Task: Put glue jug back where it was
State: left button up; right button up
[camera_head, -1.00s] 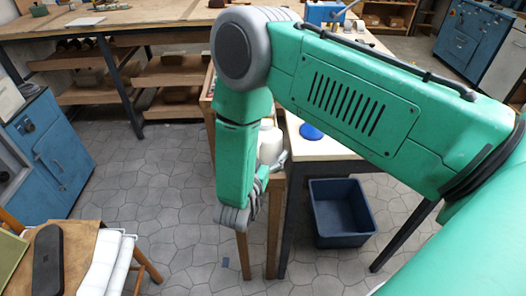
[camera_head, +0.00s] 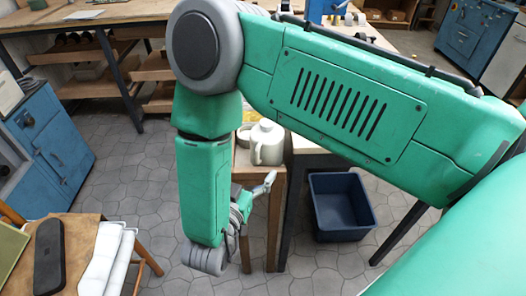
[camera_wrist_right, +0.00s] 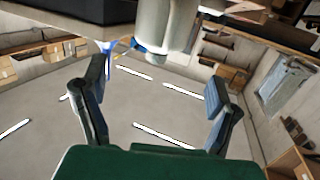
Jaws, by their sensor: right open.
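The cream glue jug (camera_head: 267,146) stands upright on a narrow wooden stand (camera_head: 278,178) in the middle of the head view. My right gripper (camera_head: 256,205) is open and empty, below and slightly left of the jug and apart from it. My right forearm covers the stand's left part. In the right wrist view the open fingers (camera_wrist_right: 160,85) have nothing between them, and a pale rounded body, apparently the jug (camera_wrist_right: 165,25), shows beyond them at the top. My left gripper is not in view.
A pale round container (camera_head: 243,136) sits close left of the jug, partly hidden by my arm. A pale-topped table (camera_head: 310,146) stands right of the stand, with a dark blue bin (camera_head: 341,207) on the floor. A stool (camera_head: 84,229) is at lower left. Floor between is clear.

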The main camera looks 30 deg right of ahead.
jog(key=f+n+y, duration=0.1)
jog(key=f, duration=0.1)
jog(key=d+f+n+y, duration=0.1)
jog(key=f+y, duration=0.1)
jog(key=d+f+n+y, duration=0.1)
jog(key=f+y, duration=0.1)
jog(key=shift+w+d+f+n, duration=0.2)
jog(key=shift+d+n, duration=0.05)
jog(key=shift+n, duration=0.15)
jog(key=s+d+f+n+g+y, duration=0.1)
jog(key=s+f+n+g+y, duration=0.2)
jog(key=s, duration=0.8)
jog(key=s+d+f+n+g+y, duration=0.2)
jog(key=s+f+n+g+y, duration=0.2)
jog(key=s, duration=0.8)
jog(key=f+g+y, duration=0.1)
jog(key=f+g, duration=0.1)
jog(key=shift+g, duration=0.4)
jog(key=shift+d, duration=0.1)
